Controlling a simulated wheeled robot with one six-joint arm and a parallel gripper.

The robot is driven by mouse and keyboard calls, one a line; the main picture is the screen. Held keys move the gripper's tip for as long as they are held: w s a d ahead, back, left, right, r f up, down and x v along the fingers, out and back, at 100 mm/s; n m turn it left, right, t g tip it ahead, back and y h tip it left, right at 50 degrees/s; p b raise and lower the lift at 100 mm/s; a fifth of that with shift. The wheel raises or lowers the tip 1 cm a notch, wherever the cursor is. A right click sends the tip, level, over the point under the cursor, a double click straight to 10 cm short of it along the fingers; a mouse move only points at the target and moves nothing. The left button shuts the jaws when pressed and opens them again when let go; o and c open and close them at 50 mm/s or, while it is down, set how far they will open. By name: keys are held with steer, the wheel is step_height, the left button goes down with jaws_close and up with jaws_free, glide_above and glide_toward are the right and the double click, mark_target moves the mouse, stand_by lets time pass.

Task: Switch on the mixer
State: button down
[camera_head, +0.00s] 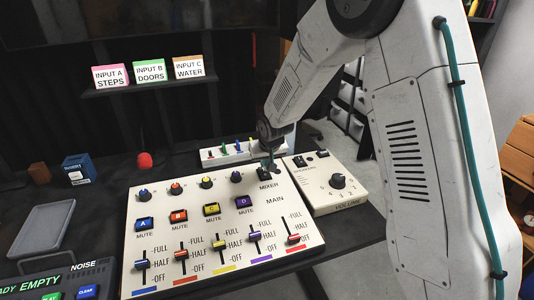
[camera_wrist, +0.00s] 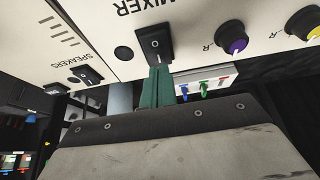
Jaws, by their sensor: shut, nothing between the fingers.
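The cream mixer panel (camera_head: 180,230) lies on the dark table. Its black rocker switch (camera_head: 263,173), beside the word MIXER, is at the panel's top right. In the wrist view the switch (camera_wrist: 154,43) shows large, with small white marks on its face. I cannot tell for sure which side is pressed. My gripper (camera_head: 273,166) points down at the switch. In the wrist view its green fingers (camera_wrist: 157,86) are shut together and empty, their tips at the switch's near edge. I cannot tell whether they touch it.
The speakers box (camera_head: 325,187) with a black knob and switches stands right of the mixer. A white strip with coloured plugs (camera_head: 227,152) lies behind it. Knobs, mute buttons and sliders (camera_head: 221,246) cover the panel. A grey tray (camera_head: 42,237) and blue box (camera_head: 77,169) are at left.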

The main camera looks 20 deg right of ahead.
mark_target(264, 172)
steer(key=shift+x, duration=1.1)
steer(key=shift+w+f+g, duration=0.2)
steer(key=shift+w+g, duration=0.1)
steer(key=shift+s, duration=0.9)
